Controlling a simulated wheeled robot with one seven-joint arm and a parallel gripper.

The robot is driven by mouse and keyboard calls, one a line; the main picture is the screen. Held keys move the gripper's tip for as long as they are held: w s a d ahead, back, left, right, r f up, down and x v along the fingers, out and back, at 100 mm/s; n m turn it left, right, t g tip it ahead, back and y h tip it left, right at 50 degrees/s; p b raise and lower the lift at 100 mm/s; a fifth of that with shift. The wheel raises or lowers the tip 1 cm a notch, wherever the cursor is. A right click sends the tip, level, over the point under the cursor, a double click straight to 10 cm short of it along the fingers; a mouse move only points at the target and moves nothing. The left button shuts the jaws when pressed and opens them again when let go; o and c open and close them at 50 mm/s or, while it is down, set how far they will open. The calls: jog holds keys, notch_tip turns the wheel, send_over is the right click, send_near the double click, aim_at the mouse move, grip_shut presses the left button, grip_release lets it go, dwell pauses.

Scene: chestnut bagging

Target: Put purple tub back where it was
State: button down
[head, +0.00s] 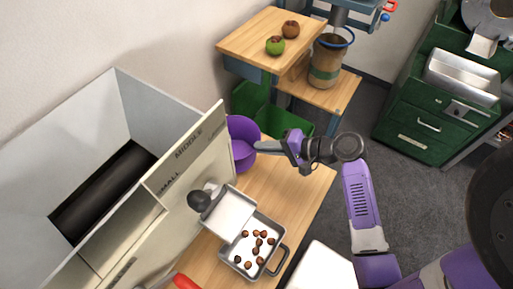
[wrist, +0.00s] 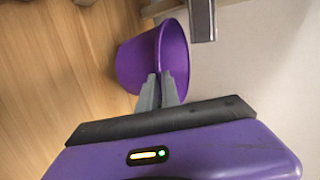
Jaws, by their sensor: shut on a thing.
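The purple tub (head: 240,150) stands at the far end of the wooden bench, behind the cream panel marked MIDDLE, which hides its left part. My gripper (head: 260,146) reaches in from the right and is shut on the tub's rim. In the wrist view the purple tub (wrist: 139,62) shows its open mouth, and my gripper (wrist: 164,80) has its grey fingers closed on the tub's near wall. I cannot tell whether the tub's base touches the bench.
A metal tray (head: 283,247) with several chestnuts sits under a chute (head: 229,213) on the bench (head: 293,185). The cream sorter panel (head: 190,160) is close left of the tub. Green crates (head: 262,105) stand behind. A bucket (head: 327,62) stands on a shelf further back.

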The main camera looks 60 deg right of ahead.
jog(key=shift+w+a, duration=0.25)
jog(key=shift+w, duration=0.8)
jog(key=shift+w+f, duration=0.1)
jog(key=shift+w, duration=0.05)
jog(key=shift+f+p, duration=0.3)
jog(key=shift+f, duration=1.35)
jog(key=c, duration=1.6)
grip_release()
jog(key=shift+o, duration=0.2)
